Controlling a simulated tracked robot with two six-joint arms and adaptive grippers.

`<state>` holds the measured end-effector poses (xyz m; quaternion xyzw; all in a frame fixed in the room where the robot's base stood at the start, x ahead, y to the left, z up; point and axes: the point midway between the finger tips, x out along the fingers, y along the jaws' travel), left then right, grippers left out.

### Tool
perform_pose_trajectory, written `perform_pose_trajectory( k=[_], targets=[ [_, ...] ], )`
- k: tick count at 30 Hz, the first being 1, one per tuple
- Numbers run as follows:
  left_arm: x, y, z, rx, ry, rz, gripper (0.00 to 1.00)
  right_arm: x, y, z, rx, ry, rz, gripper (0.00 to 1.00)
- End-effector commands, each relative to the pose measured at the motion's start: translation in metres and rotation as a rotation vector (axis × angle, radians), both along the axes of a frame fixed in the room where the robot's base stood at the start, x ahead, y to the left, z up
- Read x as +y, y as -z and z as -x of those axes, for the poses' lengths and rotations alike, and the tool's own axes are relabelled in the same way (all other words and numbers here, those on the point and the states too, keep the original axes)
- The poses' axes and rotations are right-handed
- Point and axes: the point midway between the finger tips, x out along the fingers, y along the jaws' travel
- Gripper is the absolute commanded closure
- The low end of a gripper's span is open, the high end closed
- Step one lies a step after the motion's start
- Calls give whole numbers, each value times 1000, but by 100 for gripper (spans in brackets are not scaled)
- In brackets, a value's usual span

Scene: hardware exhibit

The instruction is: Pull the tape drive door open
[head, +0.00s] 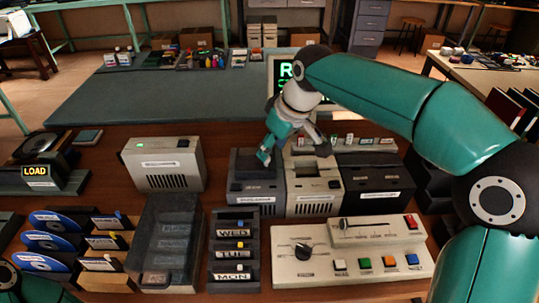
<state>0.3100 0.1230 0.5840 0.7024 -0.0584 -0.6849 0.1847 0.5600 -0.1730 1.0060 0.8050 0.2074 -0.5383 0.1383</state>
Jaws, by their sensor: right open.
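Three drive units stand side by side at the middle of the desk: a dark grey one (257,199), a beige one (314,204) and a black one (375,199). Their labels are too small to read, so I cannot tell for sure which is the tape drive. The beige unit has dark openings on its top and front. My right gripper (294,152) is open, with one finger over the dark grey unit and the other over the beige one. I cannot tell whether it touches either. It hides part of their tops. My left gripper is out of view.
A beige control panel (370,271) with a dial, slider and coloured buttons lies in front. A WED/TUE/MON rack (234,289), a dark clear-lidded box (168,217) and disc holders stand to the left. A beige vented box (163,152) stands behind them. A screen stands behind the gripper.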

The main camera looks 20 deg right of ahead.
Motion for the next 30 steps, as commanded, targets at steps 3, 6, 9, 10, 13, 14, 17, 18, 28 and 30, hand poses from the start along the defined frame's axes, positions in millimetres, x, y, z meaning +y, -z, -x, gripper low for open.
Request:
perform_pose_trajectory(
  k=[3, 6, 9, 10, 13, 14, 17, 18, 28, 30],
  targets=[
    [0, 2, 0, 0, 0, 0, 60, 3, 18, -6, 3, 1, 1, 53],
    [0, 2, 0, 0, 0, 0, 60, 5, 27, -9, 2, 1, 1, 53],
    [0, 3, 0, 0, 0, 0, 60, 6, 32, -11, 0, 1, 0, 53],
    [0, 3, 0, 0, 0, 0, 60, 6, 32, -12, 0, 1, 0, 53],
    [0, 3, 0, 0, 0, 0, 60, 6, 34, -12, 0, 1, 0, 53],
    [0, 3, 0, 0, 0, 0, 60, 6, 34, -12, 0, 1, 0, 53],
    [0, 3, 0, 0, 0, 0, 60, 6, 33, -12, 0, 0, 1, 53],
    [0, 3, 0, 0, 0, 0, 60, 6, 33, -12, 0, 0, 0, 53],
    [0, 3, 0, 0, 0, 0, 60, 7, 33, -12, 0, 0, 0, 100],
    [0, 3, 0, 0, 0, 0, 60, 7, 33, -12, 0, 0, 0, 100]
  ],
)
